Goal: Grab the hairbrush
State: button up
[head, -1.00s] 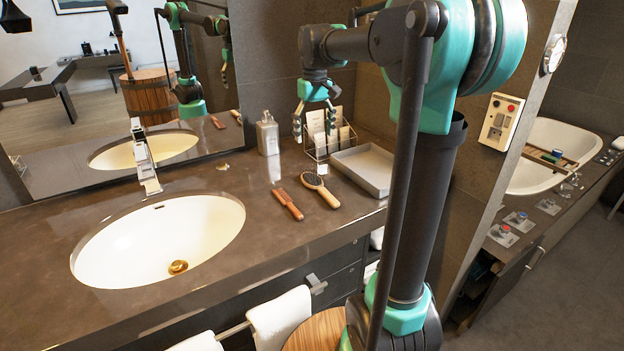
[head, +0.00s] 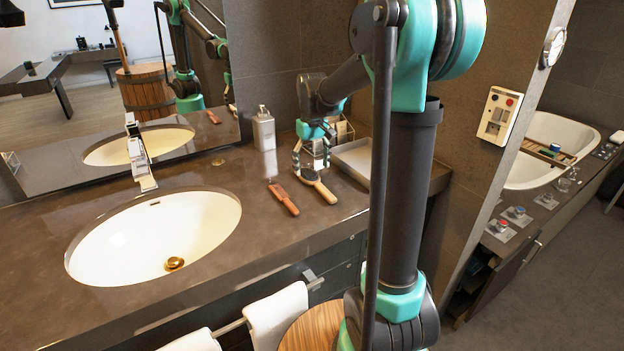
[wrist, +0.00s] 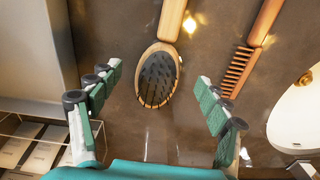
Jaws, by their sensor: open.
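The hairbrush (head: 321,187) lies on the dark counter, with a light wooden handle and a dark oval bristle pad facing up. In the wrist view the hairbrush (wrist: 159,78) has its pad just ahead of the fingertips and between their lines, and its handle runs off the top edge. My gripper (head: 312,165) is open above the pad end of the brush. I cannot tell the exact height of the fingers above the counter.
A brown comb (head: 284,198) lies left of the brush, its teeth showing in the wrist view (wrist: 238,70). A grey tray (head: 352,158) and a wire rack with cards (head: 340,132) stand right and behind. A soap dispenser (head: 264,130) and the sink (head: 155,238) are to the left.

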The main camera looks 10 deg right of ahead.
aim_at(312, 172)
jog(key=shift+f, duration=1.8)
jog(key=c, duration=1.3)
jog(key=shift+o, duration=0.2)
jog(key=shift+r, duration=0.15)
